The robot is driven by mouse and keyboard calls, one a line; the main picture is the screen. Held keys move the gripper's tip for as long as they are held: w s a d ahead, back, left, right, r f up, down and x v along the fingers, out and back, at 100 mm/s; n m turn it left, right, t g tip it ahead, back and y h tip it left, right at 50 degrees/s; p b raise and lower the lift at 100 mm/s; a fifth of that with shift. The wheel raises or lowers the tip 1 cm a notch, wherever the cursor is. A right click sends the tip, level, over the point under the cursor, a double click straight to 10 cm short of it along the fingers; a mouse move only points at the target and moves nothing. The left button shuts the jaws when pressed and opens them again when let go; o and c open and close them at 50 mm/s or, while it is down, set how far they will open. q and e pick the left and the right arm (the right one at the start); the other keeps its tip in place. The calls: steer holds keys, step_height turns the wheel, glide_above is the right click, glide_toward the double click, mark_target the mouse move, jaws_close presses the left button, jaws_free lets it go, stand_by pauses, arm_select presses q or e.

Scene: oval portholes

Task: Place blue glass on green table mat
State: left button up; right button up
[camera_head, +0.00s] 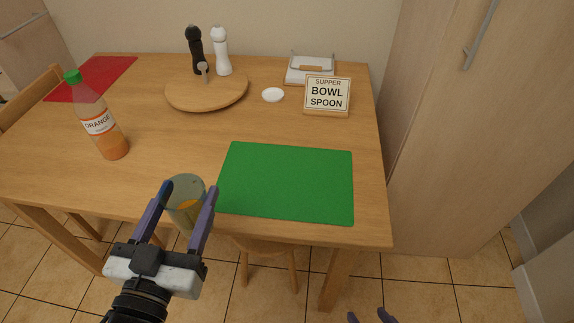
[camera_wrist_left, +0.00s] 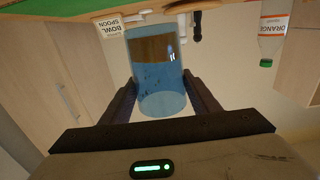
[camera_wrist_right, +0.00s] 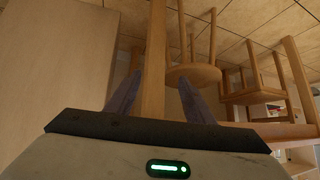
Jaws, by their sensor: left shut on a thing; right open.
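The blue glass (camera_head: 187,189) is see-through, and the wood tone of the table shows through it. My left gripper (camera_head: 189,190) is shut on it, with one finger on each side, near the table's front edge and left of the mat. The glass also shows between the fingers in the left wrist view (camera_wrist_left: 160,75). The green table mat (camera_head: 287,181) lies flat and bare at the front right of the table. My right gripper (camera_head: 370,316) shows only its fingertips at the bottom of the head view. It is open and empty in the right wrist view (camera_wrist_right: 152,95).
An orange juice bottle (camera_head: 100,122) stands at the left. A round wooden board (camera_head: 207,93) with pepper and salt mills, a small white dish (camera_head: 272,95) and a "SUPPER BOWL SPOON" sign (camera_head: 327,94) are at the back. A red mat (camera_head: 92,78) lies back left.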

arm_select(q)
steer(key=w+d+m+g+h+b, duration=0.1)
steer(key=w+d+m+h+b, duration=0.3)
steer(key=w, duration=0.5)
steer(key=h+b, duration=0.2)
glide_above(239, 183)
step_height(239, 183, down, 4)
steer(key=shift+s+f+g+h+b, duration=0.1)
steer(key=shift+f+g+h+b, duration=0.25)
steer(key=shift+f, duration=1.6)
arm_select(e)
steer(key=shift+s+a+f, duration=0.1)
steer(key=shift+a+f, duration=0.1)
steer(key=shift+f, duration=0.65)
steer(key=shift+w+a+f, duration=0.1)
steer(key=shift+a+f, duration=0.1)
steer(key=shift+f, duration=0.6)
steer(key=shift+s+a+f, duration=0.1)
steer(key=shift+a+f, duration=0.1)
steer(key=shift+f, duration=0.65)
arm_select(q)
steer(key=shift+f, duration=0.2)
steer(key=o, duration=1.3)
steer(key=shift+c, duration=0.2)
